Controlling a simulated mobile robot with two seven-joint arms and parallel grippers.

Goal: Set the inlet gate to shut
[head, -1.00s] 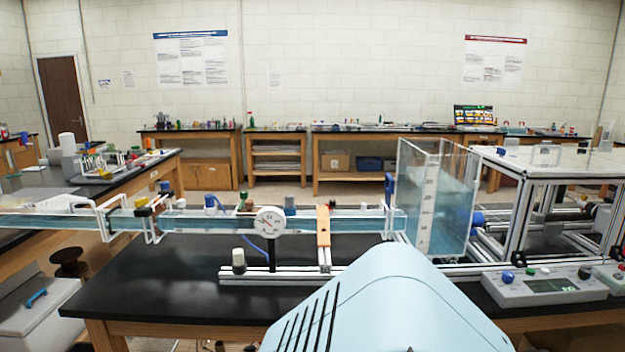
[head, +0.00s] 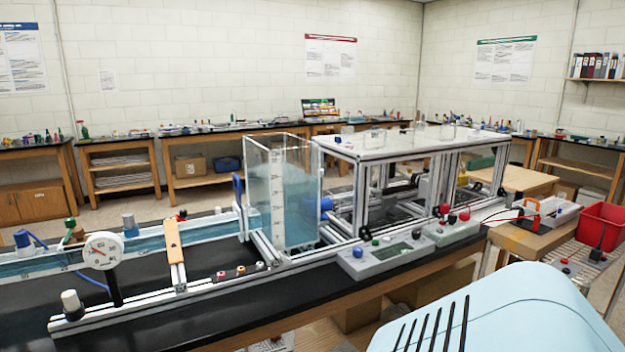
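A clear water tank (head: 283,205) with a scale strip stands at the right end of a long water channel (head: 150,242). A blue upright handle (head: 238,190) stands where the channel meets the tank; it may belong to the inlet gate. The gate plate and its setting are too small to tell. Neither of my grippers is in view. A pale blue part of my own body fills the lower right.
A round dial gauge (head: 102,250) and an orange bar (head: 174,242) stand at the channel. A grey control box (head: 382,257) sits at the bench's front edge, right of the tank. A framed enclosure (head: 410,145) stands behind it. A red bin (head: 602,226) is far right.

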